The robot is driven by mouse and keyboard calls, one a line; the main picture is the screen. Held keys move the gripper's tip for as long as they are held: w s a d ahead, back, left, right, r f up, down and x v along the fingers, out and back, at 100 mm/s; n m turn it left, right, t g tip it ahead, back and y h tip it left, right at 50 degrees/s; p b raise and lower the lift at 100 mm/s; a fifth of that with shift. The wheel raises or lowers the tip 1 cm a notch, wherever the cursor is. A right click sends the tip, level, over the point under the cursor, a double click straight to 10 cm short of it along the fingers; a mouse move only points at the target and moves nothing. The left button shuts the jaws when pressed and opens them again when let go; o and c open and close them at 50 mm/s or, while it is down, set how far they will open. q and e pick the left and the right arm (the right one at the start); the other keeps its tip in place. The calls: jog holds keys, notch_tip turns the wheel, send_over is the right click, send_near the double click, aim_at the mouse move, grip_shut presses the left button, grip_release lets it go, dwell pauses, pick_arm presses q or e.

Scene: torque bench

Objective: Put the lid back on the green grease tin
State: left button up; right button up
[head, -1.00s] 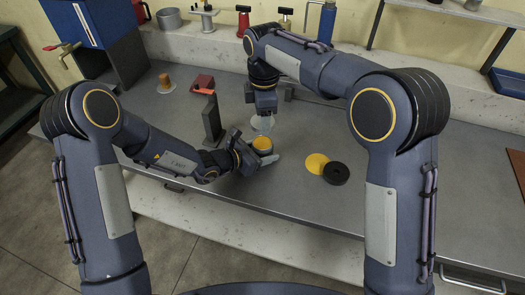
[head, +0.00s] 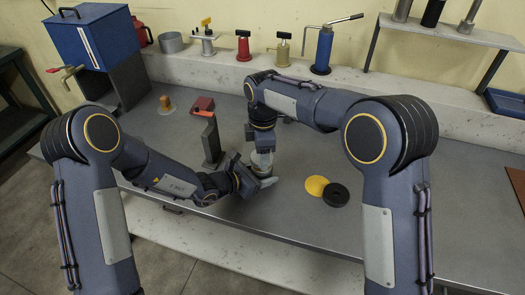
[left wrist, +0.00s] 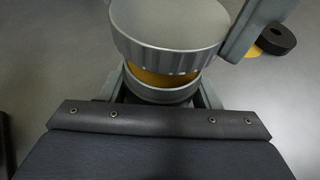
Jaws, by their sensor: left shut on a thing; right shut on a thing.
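The grease tin (left wrist: 160,96) shows in the left wrist view as a grey-green rim with yellow grease inside; its body is mostly hidden. My left gripper (head: 257,178) is shut around the tin at the bench. The lid (left wrist: 168,28) is a grey disc with a ridged edge, directly above the tin. A band of yellow shows between lid and rim, so the lid does not look seated. The lid also shows in the head view (head: 262,159). My right gripper (head: 262,149) is shut on the lid from above.
A yellow disc (head: 316,185) and a black ring (head: 335,195) lie to the right of the tin. A dark upright bracket (head: 211,142) and a red object (head: 203,104) stand behind to the left.

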jog(key=shift+f, duration=0.1)
jog(key=shift+f, duration=0.8)
jog(key=shift+f, duration=0.55)
pick_arm(q)
grip_shut()
pick_arm(e)
jog(key=m, duration=0.3)
jog(key=o, duration=0.9)
jog(key=shift+s, duration=0.1)
jog(key=shift+o, duration=0.2)
jog(key=shift+r, duration=2.25)
